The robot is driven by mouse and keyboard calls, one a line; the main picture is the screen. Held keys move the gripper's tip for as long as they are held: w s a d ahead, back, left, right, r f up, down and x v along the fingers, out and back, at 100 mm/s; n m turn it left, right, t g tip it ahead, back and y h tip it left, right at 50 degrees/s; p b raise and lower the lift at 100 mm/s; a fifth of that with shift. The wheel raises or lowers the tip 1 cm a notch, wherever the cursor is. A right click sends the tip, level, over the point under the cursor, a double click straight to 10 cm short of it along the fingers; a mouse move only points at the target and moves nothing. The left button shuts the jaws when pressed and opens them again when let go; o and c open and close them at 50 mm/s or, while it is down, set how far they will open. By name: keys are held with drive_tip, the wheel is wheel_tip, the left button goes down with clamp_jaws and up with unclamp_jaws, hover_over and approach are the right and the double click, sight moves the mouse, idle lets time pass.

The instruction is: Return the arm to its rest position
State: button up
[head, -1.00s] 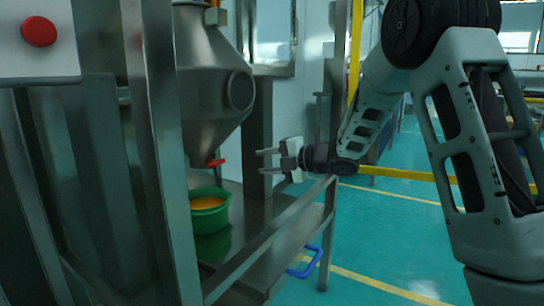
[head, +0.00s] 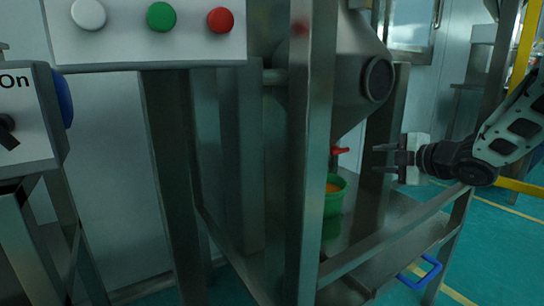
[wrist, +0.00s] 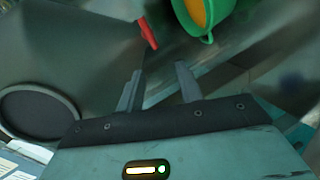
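My gripper (head: 384,158) is on the right in the head view, its two fingers pointing left toward the sieve machine. The fingers are apart with nothing between them. They also show apart and empty in the wrist view (wrist: 158,88). The hopper's red valve handle (head: 340,151) is left of the fingertips, with a gap between. In the wrist view the red handle (wrist: 148,33) is beyond the fingers. The green bucket with orange contents (head: 334,197) stands below the handle, partly hidden behind a steel post. The bucket's rim (wrist: 210,36) shows at the top of the wrist view.
A steel frame post (head: 309,180) stands left of the bucket. A panel with white, green and red buttons (head: 150,45) is at upper left, beside a box marked "On" (head: 35,120). A blue handle (head: 425,272) is low on the right. Green floor (head: 500,230) is open there.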

drive_tip(key=s+a+f+m+g+h+p, duration=0.1)
drive_tip(key=s+a+f+m+g+h, duration=0.2)
drive_tip(key=s+a, duration=0.35)
drive_tip(key=s+a+f+m+g+h, duration=0.1)
drive_tip(key=s+a+m+g, duration=0.1)
drive_tip(key=s+a+m, duration=0.45)
drive_tip(key=s+a+f+m+g+h+p, duration=0.15)
drive_tip(key=s+g, duration=0.25)
drive_tip(key=s, duration=0.8)
drive_tip(key=s+a+f+m+g+h, duration=0.1)
drive_tip(key=s+f+m+g, duration=0.15)
drive_tip(key=s, duration=0.95)
wheel_tip(320, 180, up, 38)
drive_tip(key=s+g+p, duration=0.1)
drive_tip(key=s+p, duration=0.1)
drive_tip(key=p, duration=3.6)
drive_tip(key=shift+a+r, duration=0.1)
